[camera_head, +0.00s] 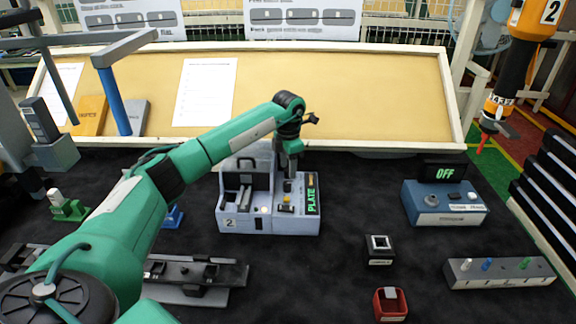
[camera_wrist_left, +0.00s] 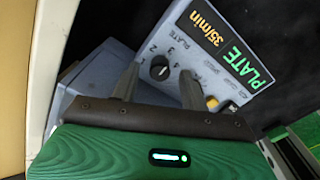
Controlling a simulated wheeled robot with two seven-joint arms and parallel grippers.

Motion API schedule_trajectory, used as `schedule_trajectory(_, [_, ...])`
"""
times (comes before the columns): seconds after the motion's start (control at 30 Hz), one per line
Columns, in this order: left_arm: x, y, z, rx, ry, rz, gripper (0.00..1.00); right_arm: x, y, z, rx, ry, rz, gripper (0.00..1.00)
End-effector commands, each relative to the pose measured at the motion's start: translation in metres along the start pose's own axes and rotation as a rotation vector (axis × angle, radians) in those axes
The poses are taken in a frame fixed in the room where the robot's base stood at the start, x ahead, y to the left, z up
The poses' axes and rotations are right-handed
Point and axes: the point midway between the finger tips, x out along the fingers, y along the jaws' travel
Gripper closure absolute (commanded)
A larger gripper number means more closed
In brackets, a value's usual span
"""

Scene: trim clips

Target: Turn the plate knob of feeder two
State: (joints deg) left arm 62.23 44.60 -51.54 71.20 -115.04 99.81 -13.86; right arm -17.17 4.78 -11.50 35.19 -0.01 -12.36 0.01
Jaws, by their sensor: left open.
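Feeder two (camera_head: 240,222) is a grey-blue box marked 2 in the middle of the dark table. Its display reads PLATE in green, and the left wrist view also shows 35/min in orange. The plate knob (camera_wrist_left: 159,69) is black and round with a white mark, on a numbered dial. My left gripper (camera_head: 292,178) points down over the feeder's right part and hides the knob in the head view. In the left wrist view the open fingers (camera_wrist_left: 160,75) appear on either side of the knob; I cannot tell whether they touch it. My right gripper is not in view.
A blue box (camera_head: 440,207) with an OFF display stands right. A black square holder (camera_head: 380,250), a red cup (camera_head: 390,304) and a grey peg strip (camera_head: 500,273) are at front right. A dark rail fixture (camera_head: 190,272) lies front left. An orange tool (camera_head: 512,62) hangs upper right.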

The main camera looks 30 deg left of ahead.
Motion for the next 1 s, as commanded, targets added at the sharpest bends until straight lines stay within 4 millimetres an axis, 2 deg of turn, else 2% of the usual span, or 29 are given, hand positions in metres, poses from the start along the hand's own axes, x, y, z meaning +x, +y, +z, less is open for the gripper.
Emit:
schedule_trajectory(0.2, [0.013, 0.000, 0.000, 0.000, 0.000, -0.001, 0.55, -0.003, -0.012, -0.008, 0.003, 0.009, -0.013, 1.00])
schedule_trajectory(0.43, [0.014, 0.000, 0.000, 0.000, -0.001, -0.001, 0.55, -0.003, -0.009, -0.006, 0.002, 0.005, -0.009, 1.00])
schedule_trajectory(0.47, [0.014, 0.000, 0.000, 0.000, -0.001, 0.000, 0.57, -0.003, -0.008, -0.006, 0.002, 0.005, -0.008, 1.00])
schedule_trajectory(0.6, [0.014, 0.000, 0.000, 0.000, -0.001, 0.000, 0.84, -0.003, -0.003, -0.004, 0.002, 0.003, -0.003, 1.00])
schedule_trajectory(0.7, [0.013, 0.000, 0.000, 0.000, -0.001, 0.000, 1.00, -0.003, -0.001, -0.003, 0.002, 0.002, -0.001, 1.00])
schedule_trajectory(1.0, [0.013, 0.000, 0.000, -0.035, -0.001, 0.000, 1.00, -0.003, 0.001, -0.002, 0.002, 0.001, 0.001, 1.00])
